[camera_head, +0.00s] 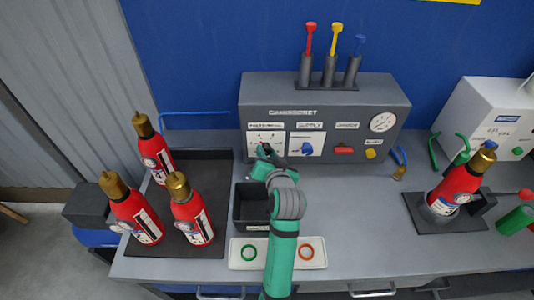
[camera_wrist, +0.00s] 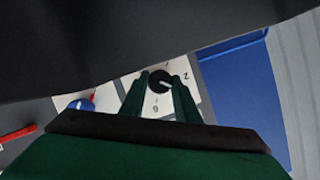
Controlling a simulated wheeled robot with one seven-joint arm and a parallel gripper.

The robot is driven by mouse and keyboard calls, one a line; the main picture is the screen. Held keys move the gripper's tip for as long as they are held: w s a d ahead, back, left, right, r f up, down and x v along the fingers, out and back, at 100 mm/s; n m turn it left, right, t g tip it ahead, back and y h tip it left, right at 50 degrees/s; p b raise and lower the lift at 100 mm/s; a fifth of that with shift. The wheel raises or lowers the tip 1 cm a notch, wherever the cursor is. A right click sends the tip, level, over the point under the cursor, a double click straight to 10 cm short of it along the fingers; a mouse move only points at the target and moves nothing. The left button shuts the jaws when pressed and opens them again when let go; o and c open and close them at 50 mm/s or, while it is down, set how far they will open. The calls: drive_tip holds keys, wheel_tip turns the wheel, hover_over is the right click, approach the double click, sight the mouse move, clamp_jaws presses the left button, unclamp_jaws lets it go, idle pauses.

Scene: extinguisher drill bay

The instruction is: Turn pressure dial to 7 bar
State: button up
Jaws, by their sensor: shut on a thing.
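The pressure dial (camera_wrist: 160,81) is a round black knob with a light pointer mark, on a white number plate (camera_wrist: 188,76). In the wrist view the fingers of my gripper (camera_wrist: 160,93) are on both sides of the knob and shut on it. Some numbers show around the knob, but I cannot read its setting for sure. In the head view my gripper (camera_head: 264,152) is at the lower left of the grey control panel (camera_head: 255,94), in front of the dial plate (camera_head: 262,134), and it hides part of the dial.
A blue knob (camera_head: 307,149), a red switch (camera_head: 344,150) and a gauge (camera_head: 383,122) are on the panel to the right. Several red extinguishers (camera_head: 198,219) stand at left, another (camera_head: 458,185) at right. A black bin (camera_head: 239,220) and a white tray (camera_head: 238,262) lie near my arm.

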drive_tip(key=shift+a, duration=0.15)
drive_tip(key=o, duration=1.1)
drive_tip(key=shift+c, duration=0.2)
drive_tip(key=v, duration=1)
drive_tip(key=shift+s+r, duration=0.15)
drive_tip(key=shift+s, duration=0.15)
drive_tip(key=shift+s+d, duration=0.1)
drive_tip(key=shift+d, duration=0.15)
